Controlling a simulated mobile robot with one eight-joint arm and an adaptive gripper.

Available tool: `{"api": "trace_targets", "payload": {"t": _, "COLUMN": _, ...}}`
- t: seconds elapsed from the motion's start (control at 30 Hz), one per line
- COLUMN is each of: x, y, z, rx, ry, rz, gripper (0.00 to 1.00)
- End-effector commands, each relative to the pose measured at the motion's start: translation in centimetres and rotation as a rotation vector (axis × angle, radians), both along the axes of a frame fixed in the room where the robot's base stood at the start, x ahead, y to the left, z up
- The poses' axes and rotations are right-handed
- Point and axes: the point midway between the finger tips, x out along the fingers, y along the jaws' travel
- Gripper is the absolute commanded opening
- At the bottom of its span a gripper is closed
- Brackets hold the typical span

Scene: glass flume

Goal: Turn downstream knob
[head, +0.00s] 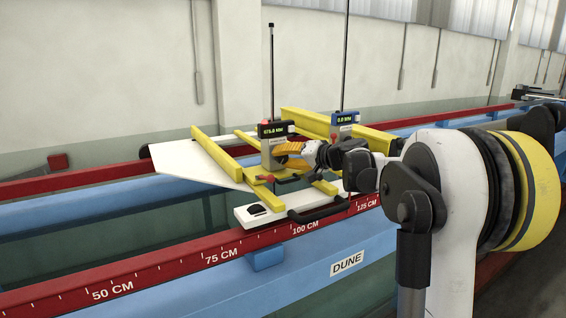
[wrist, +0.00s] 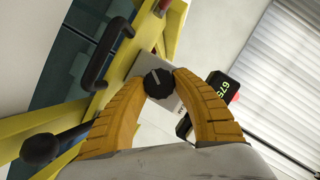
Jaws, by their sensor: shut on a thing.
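A black round knob (wrist: 158,84) with a pale pointer line sits on a grey gauge box (head: 273,154). The box has a lit display on top and a tall thin rod. My gripper (head: 284,152) reaches this box from the right. In the wrist view its two orange fingers (wrist: 160,80) are shut on the knob, one on each side. In the head view the fingers hide the knob. A second gauge box with a blue top (head: 344,124) stands behind to the right. I cannot tell from labels which box is the downstream one.
The boxes stand on a carriage with yellow beams (head: 220,154) and a white plate (head: 192,166). A black handle (head: 318,210) is at its front edge. The red scaled rail (head: 200,255) runs along the blue flume side. A black ball-ended lever (wrist: 42,148) is near the fingers.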

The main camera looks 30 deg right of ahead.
Motion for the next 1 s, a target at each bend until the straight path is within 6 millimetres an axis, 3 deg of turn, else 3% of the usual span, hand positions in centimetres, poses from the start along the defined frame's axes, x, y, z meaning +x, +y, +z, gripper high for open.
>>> {"api": "trace_targets", "payload": {"t": 0.77, "x": 0.02, "y": 0.02, "z": -0.02, "rx": 0.103, "ry": 0.004, "rz": 0.001, "gripper": 0.03}}
{"api": "trace_targets", "payload": {"t": 0.8, "x": 0.02, "y": 0.02, "z": -0.02, "rx": 0.102, "ry": 0.004, "rz": 0.001, "gripper": 0.42}}
{"api": "trace_targets", "payload": {"t": 0.83, "x": 0.02, "y": 0.02, "z": -0.02, "rx": 0.102, "ry": 0.004, "rz": 0.001, "gripper": 0.51}}
{"api": "trace_targets", "payload": {"t": 0.87, "x": 0.02, "y": 0.02, "z": -0.02, "rx": 0.102, "ry": 0.004, "rz": 0.001, "gripper": 0.56}}
{"api": "trace_targets", "payload": {"t": 1.0, "x": 0.02, "y": 0.01, "z": -0.02, "rx": 0.102, "ry": 0.004, "rz": 0.001, "gripper": 0.56}}
